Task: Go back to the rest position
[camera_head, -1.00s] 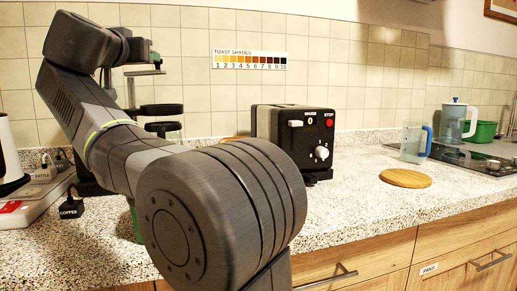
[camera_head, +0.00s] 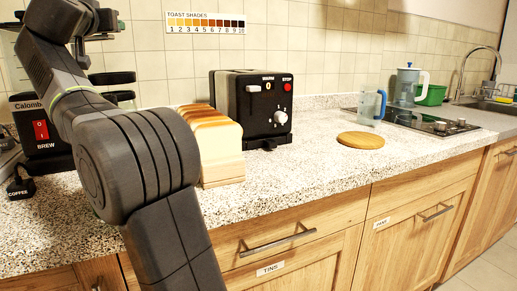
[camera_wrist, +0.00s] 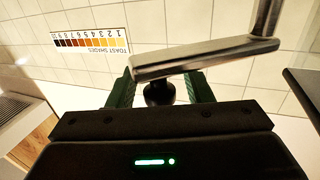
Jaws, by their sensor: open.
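My gripper shows in the wrist view (camera_wrist: 160,78), with its two green fingers apart. A grey metal bar crosses in front of them and a dark round knob shows between them. I cannot tell whether either touches the fingers. In the head view my arm rises at the left and folds toward the top left, where the gripper end is mostly hidden or out of frame.
A bread loaf (camera_head: 218,145) stands beside the black toaster (camera_head: 255,105) on the speckled counter (camera_head: 300,160). A coffee machine (camera_head: 40,130) is behind my arm. A round wooden board (camera_head: 360,140), a clear jug (camera_head: 371,106) and a hob (camera_head: 430,122) are to the right.

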